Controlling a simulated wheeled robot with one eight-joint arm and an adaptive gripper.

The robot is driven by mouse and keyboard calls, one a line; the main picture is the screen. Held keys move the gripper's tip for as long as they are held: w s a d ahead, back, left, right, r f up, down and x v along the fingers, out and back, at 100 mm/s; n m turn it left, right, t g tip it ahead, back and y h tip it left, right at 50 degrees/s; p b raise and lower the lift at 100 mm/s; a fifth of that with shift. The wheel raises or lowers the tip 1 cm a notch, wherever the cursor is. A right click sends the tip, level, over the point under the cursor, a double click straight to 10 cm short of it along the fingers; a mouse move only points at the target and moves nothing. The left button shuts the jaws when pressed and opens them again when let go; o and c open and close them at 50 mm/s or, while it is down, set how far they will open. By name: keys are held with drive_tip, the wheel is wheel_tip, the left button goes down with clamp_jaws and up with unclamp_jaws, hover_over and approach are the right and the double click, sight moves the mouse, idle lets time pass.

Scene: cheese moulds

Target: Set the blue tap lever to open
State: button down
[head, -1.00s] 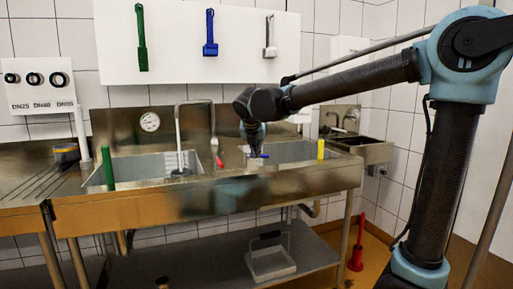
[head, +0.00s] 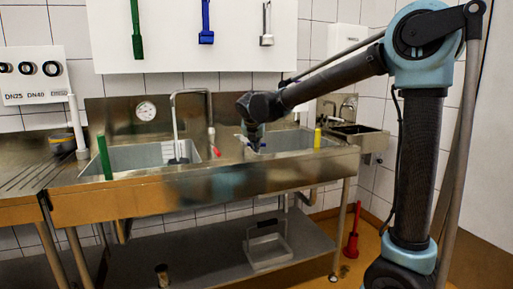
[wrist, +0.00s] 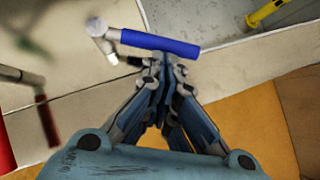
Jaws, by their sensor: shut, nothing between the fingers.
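The blue tap lever (wrist: 160,43) lies crosswise near the top of the wrist view, its left end joined to a metal tap body (wrist: 97,27). My gripper (wrist: 162,66) is shut and empty. Its fingertips are right at the middle of the lever, on its near side; whether they touch it I cannot tell. In the head view my gripper (head: 252,145) is over the divider between the two sink basins. Only a small bit of the blue lever (head: 263,146) shows there, the rest being hidden by the gripper.
A red-handled tap (head: 212,142) stands left of my gripper, and a red handle (wrist: 6,150) shows at the wrist view's left edge. A yellow upright piece (head: 318,138) stands at the right basin, a green one (head: 105,157) at the left basin. The steel front edge (head: 200,187) lies below.

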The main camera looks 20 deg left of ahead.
drive_tip(key=shift+w, duration=0.7)
